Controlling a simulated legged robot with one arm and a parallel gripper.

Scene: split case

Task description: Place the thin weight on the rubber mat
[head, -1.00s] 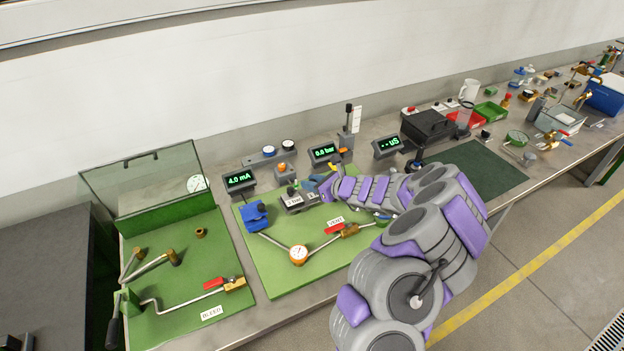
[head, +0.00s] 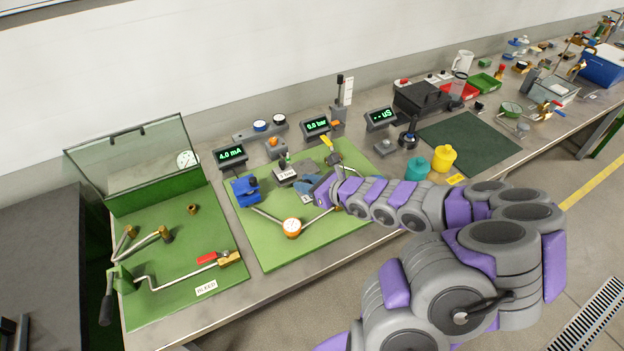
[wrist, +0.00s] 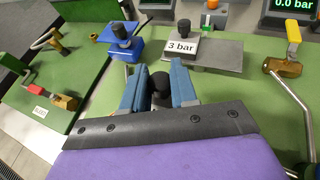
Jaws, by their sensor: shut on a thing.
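My gripper (wrist: 159,88) has blue fingers and is shut on a dark round knob (wrist: 160,82), apparently the thin weight's handle. In the head view my gripper (head: 309,187) is over the light green board, with a white label edge (head: 306,198) below it. The weight's body is mostly hidden, so I cannot tell its height. A grey block labelled "3 bar" (head: 286,174) with a black knob stands just behind; the wrist view shows it too (wrist: 203,52). A dark green mat (head: 482,146), likely the rubber mat, lies flat at right, apart from my gripper.
A blue knobbed block (head: 245,191), a gauge (head: 292,227) and pipes are on the board. The mat's surface looks clear.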

